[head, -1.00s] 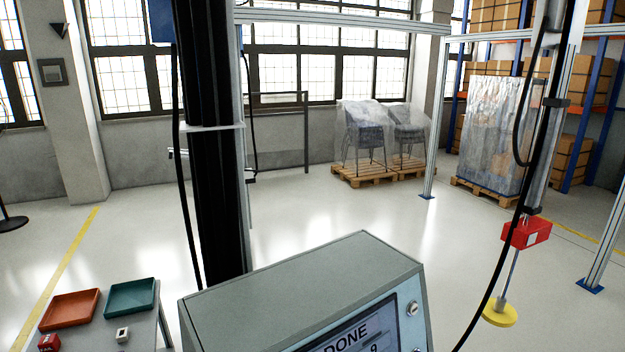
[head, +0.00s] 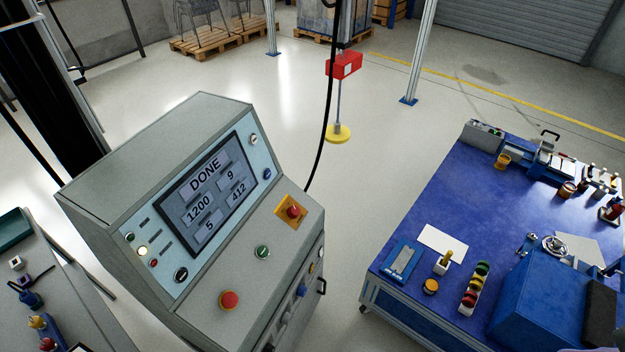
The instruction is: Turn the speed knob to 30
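The grey control console (head: 150,140) stands left of centre in the head view, with a sloped front panel. Its screen (head: 208,188) reads DONE with the numbers 9, 1200, 412 and 5. A dark round knob (head: 181,275) sits at the panel's lower left. Another dark knob (head: 267,174) and a pale round control (head: 253,140) sit right of the screen. Labels are too small to read, so I cannot tell which is the speed knob or its setting. Neither of my grippers is in view.
The console also bears red buttons (head: 229,300) and a green button (head: 262,252). A blue workbench (head: 450,210) with several tools and parts stands right. A grey table (head: 70,300) is at left. Clear floor lies between console and workbench.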

